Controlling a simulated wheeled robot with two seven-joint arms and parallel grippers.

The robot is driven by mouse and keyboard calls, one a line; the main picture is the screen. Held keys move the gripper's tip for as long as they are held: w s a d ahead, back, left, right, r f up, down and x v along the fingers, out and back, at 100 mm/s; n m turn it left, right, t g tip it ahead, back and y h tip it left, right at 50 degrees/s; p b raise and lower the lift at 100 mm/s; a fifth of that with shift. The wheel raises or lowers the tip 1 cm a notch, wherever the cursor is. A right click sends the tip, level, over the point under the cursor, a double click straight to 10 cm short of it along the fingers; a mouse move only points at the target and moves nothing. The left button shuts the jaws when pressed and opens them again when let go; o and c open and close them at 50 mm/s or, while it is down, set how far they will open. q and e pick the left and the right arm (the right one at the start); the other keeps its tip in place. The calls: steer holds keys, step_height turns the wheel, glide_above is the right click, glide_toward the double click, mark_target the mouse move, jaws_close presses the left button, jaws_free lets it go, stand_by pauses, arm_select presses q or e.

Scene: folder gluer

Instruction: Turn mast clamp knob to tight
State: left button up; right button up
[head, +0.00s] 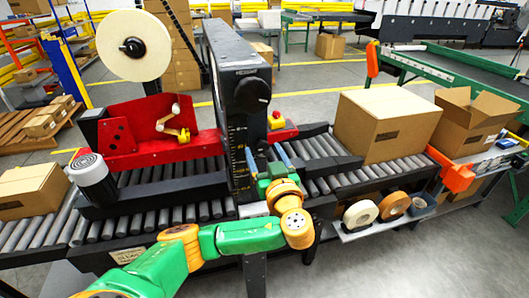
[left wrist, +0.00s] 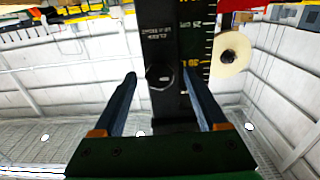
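The black mast (head: 236,150) stands upright over the roller conveyor, with a pale scale down its front. A round black knob (head: 252,95) is on its upper part. In the left wrist view a dark round knob (left wrist: 160,77) with a small pale mark shows beside an upside-down label and yellow scale figures. My left gripper (head: 265,157) is in front of the mast, below the knob in the head view. Its two blue fingers are apart and empty. In the left wrist view the knob appears between the fingers (left wrist: 165,90); I see no contact. My right gripper is not in view.
A red plate assembly (head: 150,130) and a tape roll (head: 134,45) are left of the mast. A red stop button (head: 276,120) is close to its right. A closed carton (head: 385,125) sits on the conveyor at right. Tape rolls (head: 361,214) lie on a low shelf.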

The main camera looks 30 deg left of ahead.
arm_select(q)
jaws_close()
steer(key=shift+f+m+b, duration=0.3)
steer(key=shift+m+b, duration=0.5)
steer(key=shift+b, duration=0.15)
steer(key=shift+r+m, duration=0.15)
steer(key=shift+m, duration=0.65)
steer(key=m, duration=0.2)
steer(key=shift+r+m+p, duration=0.25)
steer(key=shift+m+p, duration=0.1)
steer(key=shift+m, duration=0.05)
steer(key=m+p, duration=0.2)
steer(key=m, duration=0.1)
steer(key=shift+r+m, duration=0.1)
steer(key=shift+m, duration=0.3)
steer(key=m+p, duration=0.4)
steer(key=m, duration=0.1)
steer(key=shift+s, duration=0.1)
steer(key=shift+m+p, duration=0.95)
steer(key=shift+m, duration=0.55)
